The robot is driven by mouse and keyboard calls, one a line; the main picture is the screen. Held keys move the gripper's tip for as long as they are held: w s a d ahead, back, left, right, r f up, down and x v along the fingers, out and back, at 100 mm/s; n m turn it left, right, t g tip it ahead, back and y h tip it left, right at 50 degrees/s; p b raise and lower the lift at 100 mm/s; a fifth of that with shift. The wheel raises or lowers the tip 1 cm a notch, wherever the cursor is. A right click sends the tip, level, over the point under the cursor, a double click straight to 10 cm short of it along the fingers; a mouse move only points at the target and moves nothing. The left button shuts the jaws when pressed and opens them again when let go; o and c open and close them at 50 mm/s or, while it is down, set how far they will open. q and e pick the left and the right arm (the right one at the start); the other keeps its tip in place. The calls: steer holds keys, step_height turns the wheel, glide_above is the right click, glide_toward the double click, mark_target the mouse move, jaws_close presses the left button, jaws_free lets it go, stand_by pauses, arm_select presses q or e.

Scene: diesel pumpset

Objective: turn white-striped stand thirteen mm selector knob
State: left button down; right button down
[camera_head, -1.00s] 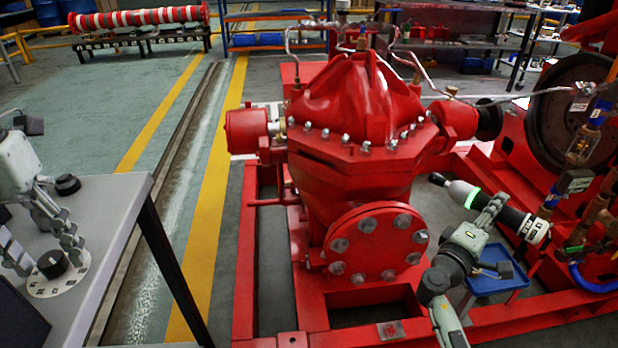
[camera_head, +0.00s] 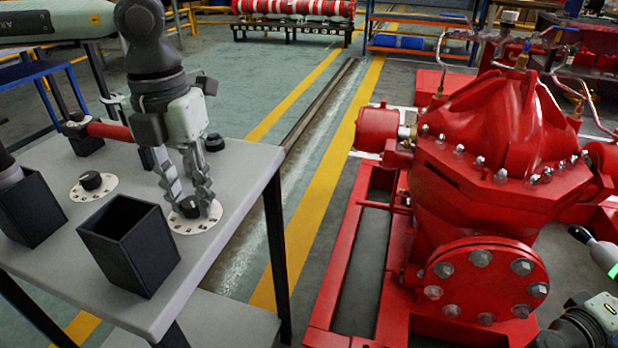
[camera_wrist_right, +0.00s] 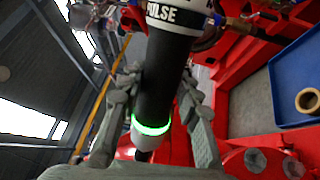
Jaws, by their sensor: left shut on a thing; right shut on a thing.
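My left gripper (camera_head: 188,198) reaches down to a grey table (camera_head: 240,165). Its two fingers are shut on a black selector knob (camera_head: 189,207) on a round white dial plate (camera_head: 196,224) near the table's right edge. The fingers partly hide the knob. A second black knob (camera_head: 91,180) on a similar white dial (camera_head: 78,192) is to the left. The dial markings are too small to read. In the right wrist view my right gripper (camera_wrist_right: 160,110) is shut on a black cylindrical tool (camera_wrist_right: 160,75) with a glowing green ring.
An open black box (camera_head: 128,243) stands at the table's front and another (camera_head: 32,208) at its left. A small black knob-like part (camera_head: 214,142) is behind the gripper. A red pump (camera_head: 500,150) stands right, across a floor gap. A blue tray (camera_wrist_right: 300,80) shows in the right wrist view.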

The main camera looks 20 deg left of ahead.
mark_target(192, 201)
arm_select(q)
steer(key=m+b, duration=0.2)
steer(key=m, duration=0.1)
steer(key=shift+f+m, duration=0.1)
steer(key=shift+m, duration=0.3)
arm_select(e)
step_height(192, 201, down, 3)
steer(key=shift+r, duration=0.2)
arm_select(q)
steer(key=m+b, duration=0.2)
steer(key=m, duration=0.8)
steer(key=shift+b, duration=0.3)
steer(key=m, duration=0.6)
arm_select(e)
steer(key=shift+f, duration=0.95)
arm_select(q)
steer(key=shift+m, duration=0.3)
steer(key=c, duration=1.2)
jaws_free()
step_height(192, 201, up, 12)
steer(key=shift+r, duration=0.15)
